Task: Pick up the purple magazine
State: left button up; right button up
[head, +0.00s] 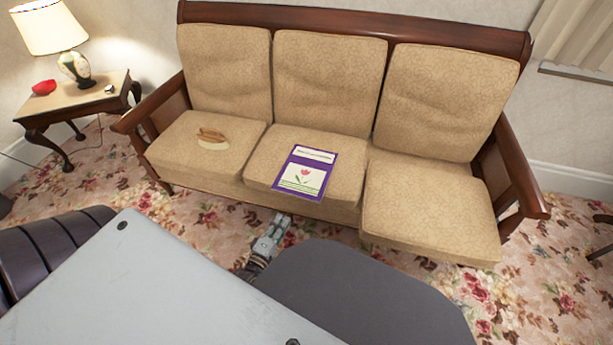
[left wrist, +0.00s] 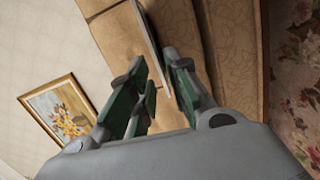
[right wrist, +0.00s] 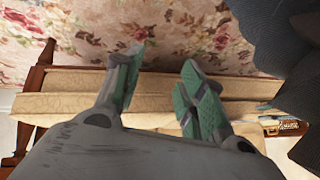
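The purple magazine (head: 307,172), with a pink tulip on its cover, lies flat on the middle seat cushion of the sofa. Its near end reaches the cushion's front edge. My left gripper (head: 278,224) is low in front of the sofa, just short of the magazine in the head view. In the left wrist view my left gripper (left wrist: 160,85) is open, and a thin edge that looks like the magazine (left wrist: 150,35) runs between its fingers. I cannot tell if they touch. My right gripper (right wrist: 162,85) is open and empty; the head view hides it.
The sofa (head: 353,22) has wooden arms and tan cushions. A plate with brown food (head: 212,138) sits on the left cushion. A side table (head: 80,97) holds a lamp (head: 75,67) and a red object (head: 44,87). The right cushion (head: 430,205) is clear.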

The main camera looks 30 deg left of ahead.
pick_arm(q)
jog(key=shift+a+r+n, duration=0.2)
jog(key=shift+r+n, duration=0.15)
jog(key=shift+n, duration=0.05)
pick_arm(e)
jog(key=shift+a+r, duration=0.15)
jog(key=shift+r, duration=0.3)
pick_arm(q)
jog(key=shift+w, duration=0.1)
jog(key=b, duration=0.3)
send_near(295, 192)
jog(key=w+f, duration=0.1)
jog(key=w, duration=0.4)
pick_arm(e)
jog(key=f, duration=0.2)
jog(key=shift+w+a+f+t+y, duration=0.2)
jog(key=shift+a+f+t+y, duration=0.1)
jog(key=shift+f, duration=0.1)
pick_arm(q)
jog(key=shift+w, duration=0.15)
jog(key=shift+w+a+r+b, duration=0.1)
jog(key=shift+w+a+b, duration=0.15)
jog(key=shift+w+b, duration=0.65)
jog(key=shift+w+a+b, duration=0.25)
jog(key=shift+w, duration=1.25)
pick_arm(e)
jog(key=shift+a+f, duration=0.2)
jog(key=shift+f, duration=0.95)
